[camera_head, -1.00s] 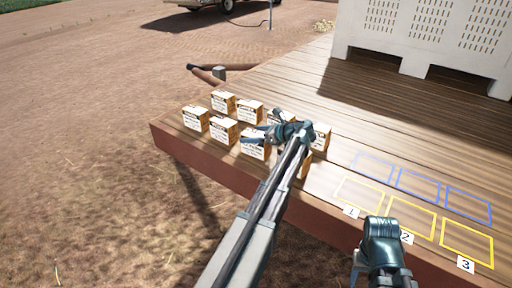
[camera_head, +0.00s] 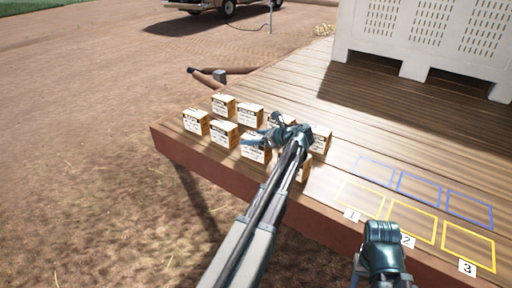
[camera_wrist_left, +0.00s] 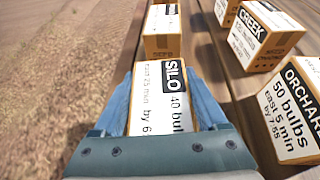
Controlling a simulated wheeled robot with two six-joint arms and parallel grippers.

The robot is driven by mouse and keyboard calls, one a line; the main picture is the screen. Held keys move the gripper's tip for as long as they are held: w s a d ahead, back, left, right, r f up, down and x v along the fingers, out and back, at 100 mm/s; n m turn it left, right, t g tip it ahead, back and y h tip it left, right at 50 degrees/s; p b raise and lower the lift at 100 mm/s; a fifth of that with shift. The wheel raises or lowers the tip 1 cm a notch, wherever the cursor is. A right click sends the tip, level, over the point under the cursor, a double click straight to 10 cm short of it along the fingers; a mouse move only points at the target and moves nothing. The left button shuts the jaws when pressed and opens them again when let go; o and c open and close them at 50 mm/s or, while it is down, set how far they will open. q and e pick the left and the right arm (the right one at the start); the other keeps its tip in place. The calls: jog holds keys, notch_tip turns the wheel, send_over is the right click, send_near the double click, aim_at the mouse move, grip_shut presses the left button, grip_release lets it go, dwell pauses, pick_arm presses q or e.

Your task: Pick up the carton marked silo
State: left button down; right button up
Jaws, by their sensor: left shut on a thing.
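The carton marked SILO (camera_wrist_left: 160,95) is white with a black name band and printed text on top. In the left wrist view it sits between the two blue fingers of my left gripper (camera_wrist_left: 165,105), which is shut on it. In the head view my left gripper (camera_head: 268,138) is over the near row of cartons, and the silo carton (camera_head: 254,152) shows partly below it. I cannot tell whether it is clear of the deck. My right gripper (camera_head: 362,268) is at the lower right, away from the cartons; its jaws are not clear.
Other cartons stand close by, including CREEK (camera_wrist_left: 262,35) and ORCHARD (camera_wrist_left: 292,110), with another carton (camera_wrist_left: 162,30) ahead. On the wooden deck (camera_head: 400,150) are yellow and blue outlined squares with number cards. A white crate (camera_head: 430,35) stands behind. The deck edge drops to dirt.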

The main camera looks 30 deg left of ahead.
pick_arm(q)
jog(key=shift+r, duration=0.15)
notch_tip(320, 180, up, 10)
jog(key=p, duration=1)
notch_tip(320, 180, down, 5)
jog(key=b, duration=0.5)
